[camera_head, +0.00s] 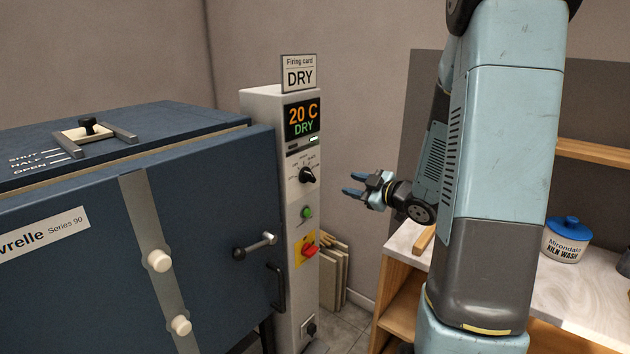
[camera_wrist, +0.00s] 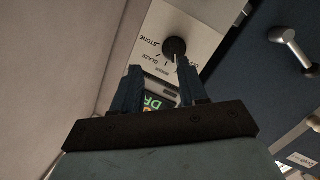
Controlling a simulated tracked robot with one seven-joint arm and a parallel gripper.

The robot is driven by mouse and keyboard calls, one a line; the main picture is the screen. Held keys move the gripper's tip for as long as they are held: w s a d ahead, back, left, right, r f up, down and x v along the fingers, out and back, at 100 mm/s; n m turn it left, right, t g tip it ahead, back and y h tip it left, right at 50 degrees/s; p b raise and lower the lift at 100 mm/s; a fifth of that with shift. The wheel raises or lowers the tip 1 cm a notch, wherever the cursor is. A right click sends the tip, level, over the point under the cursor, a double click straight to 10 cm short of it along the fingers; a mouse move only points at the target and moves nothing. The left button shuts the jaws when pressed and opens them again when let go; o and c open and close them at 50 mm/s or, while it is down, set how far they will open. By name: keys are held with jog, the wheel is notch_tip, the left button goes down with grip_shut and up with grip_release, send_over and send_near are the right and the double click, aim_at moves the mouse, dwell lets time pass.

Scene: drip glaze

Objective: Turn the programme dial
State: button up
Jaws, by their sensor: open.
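The programme dial (camera_head: 307,175) is a round black knob on the narrow front of the white control column. In the wrist view the dial (camera_wrist: 175,47) shows near the top, with printed labels such as STONE and GLAZE around it. My gripper (camera_head: 352,184) is open and empty, to the right of the dial in the head view, with its fingers pointing left towards the column. In the wrist view my gripper's two fingers (camera_wrist: 160,80) stand apart, and the dial appears just beyond the right fingertip. I cannot tell the exact gap. The display (camera_head: 302,119) reads 20 C and DRY.
A firing card (camera_head: 299,74) reading DRY stands on the column. Below the dial are a green button (camera_head: 307,212) and a red switch (camera_head: 308,250). The blue kiln (camera_head: 90,250) with its door handle (camera_head: 256,246) stands left. A shelf unit with a kiln wash tub (camera_head: 566,241) is right.

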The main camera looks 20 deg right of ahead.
aim_at(313, 179)
jog(key=w+a+y, duration=0.1)
jog(key=w+a, duration=0.2)
jog(key=w+a+f+y, duration=0.1)
jog(key=w+a, duration=0.1)
jog(key=w, duration=0.1)
jog(key=w+a+n+y, duration=0.1)
jog(key=w+a, duration=0.2)
jog(key=shift+a+f, duration=0.2)
jog(key=shift+a, duration=0.1)
dwell(0.4)
jog(key=shift+c, duration=0.4)
grip_shut()
